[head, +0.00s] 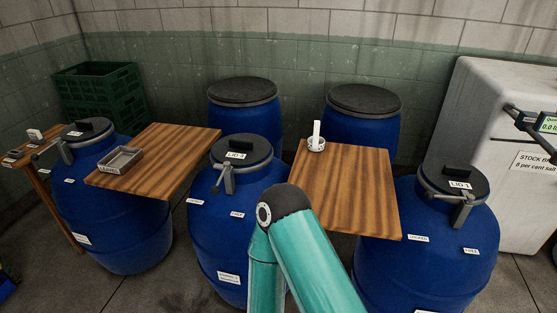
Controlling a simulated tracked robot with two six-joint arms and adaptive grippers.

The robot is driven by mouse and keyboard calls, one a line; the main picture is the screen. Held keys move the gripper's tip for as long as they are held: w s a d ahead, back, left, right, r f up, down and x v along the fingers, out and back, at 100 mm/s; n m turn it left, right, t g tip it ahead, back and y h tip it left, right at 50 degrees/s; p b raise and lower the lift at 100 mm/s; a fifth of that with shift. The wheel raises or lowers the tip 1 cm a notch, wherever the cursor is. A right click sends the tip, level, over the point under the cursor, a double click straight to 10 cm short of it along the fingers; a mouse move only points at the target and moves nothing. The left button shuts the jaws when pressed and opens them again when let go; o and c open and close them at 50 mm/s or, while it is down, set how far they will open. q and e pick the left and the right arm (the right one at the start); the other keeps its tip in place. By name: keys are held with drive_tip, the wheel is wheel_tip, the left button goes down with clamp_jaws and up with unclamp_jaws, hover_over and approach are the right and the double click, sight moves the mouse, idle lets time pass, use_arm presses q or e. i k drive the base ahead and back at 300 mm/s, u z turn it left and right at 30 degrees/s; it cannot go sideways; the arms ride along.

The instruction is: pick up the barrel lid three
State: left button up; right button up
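Three blue barrels with dark grey lids and lever clamps stand in a front row in the head view. The left barrel's lid (88,130) has a small label that I cannot read. The middle barrel's lid (255,147) carries a label that looks like "LID 2". The right barrel's lid (440,175) carries a label that looks like "LID 1". I cannot tell for certain which is lid three. All three lids sit on their barrels. A teal arm of mine rises in front of the middle barrel, hiding part of its right side. Neither gripper is in view.
Wooden boards (178,150) (355,185) bridge the gaps between barrels. A grey tray (119,160) lies on the left board, a white cup-like item (316,144) on the right. Two more lidded barrels (243,120) (362,125), green crates (98,98) and a white tank (500,110) stand behind.

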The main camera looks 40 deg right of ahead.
sight(241, 150)
drive_tip(key=z, duration=0.1)
drive_tip(key=k, duration=0.4)
drive_tip(key=z, duration=0.7)
drive_tip(key=i, duration=0.85)
drive_tip(key=z, duration=0.05)
